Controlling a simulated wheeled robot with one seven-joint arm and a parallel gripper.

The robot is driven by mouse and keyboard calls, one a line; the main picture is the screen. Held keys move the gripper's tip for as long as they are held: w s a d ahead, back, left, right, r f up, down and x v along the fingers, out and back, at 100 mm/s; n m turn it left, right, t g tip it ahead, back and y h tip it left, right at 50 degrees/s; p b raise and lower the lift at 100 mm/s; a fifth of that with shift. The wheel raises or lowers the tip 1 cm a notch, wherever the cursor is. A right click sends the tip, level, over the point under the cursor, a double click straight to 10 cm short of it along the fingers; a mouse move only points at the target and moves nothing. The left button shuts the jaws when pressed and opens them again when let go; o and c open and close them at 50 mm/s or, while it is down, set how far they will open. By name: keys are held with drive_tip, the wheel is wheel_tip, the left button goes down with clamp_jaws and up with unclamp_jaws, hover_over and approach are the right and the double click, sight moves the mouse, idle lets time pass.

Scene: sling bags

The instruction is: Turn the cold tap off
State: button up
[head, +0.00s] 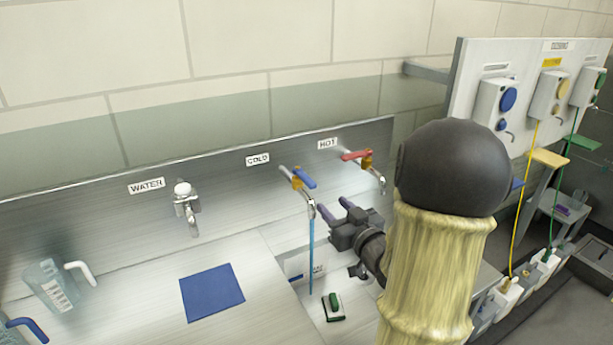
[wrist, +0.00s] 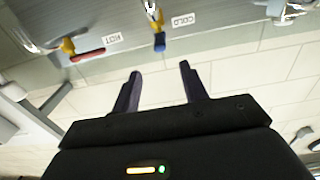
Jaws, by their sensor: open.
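The cold tap (head: 297,181) is on the steel back panel under the COLD label (head: 258,160). Its blue lever (head: 305,178) slants down to the right in the head view. A blue stream of water (head: 311,250) runs down from its spout. In the wrist view, which is upside down, the blue lever (wrist: 159,43) shows beyond the fingertips, roughly in line with the gap between them. My gripper (head: 334,206) is open and empty, to the right of and below the cold lever in the head view. It also shows in the wrist view (wrist: 160,70). No contact shows.
The hot tap with a red lever (head: 356,155) is close on the right; no stream shows there. A white-knobbed water tap (head: 187,205) is left. Dosing dispensers (head: 495,108) are right.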

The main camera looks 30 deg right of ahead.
sight(306, 177)
drive_tip(key=w+p, duration=0.1)
drive_tip(key=w, duration=0.6)
drive_tip(key=w+p, duration=0.1)
drive_tip(key=w, duration=0.6)
drive_tip(key=shift+w+a+p, duration=0.2)
drive_tip(key=shift+w+p, duration=0.2)
drive_tip(key=shift+s, duration=0.15)
drive_tip(key=shift+a, duration=0.15)
clamp_jaws()
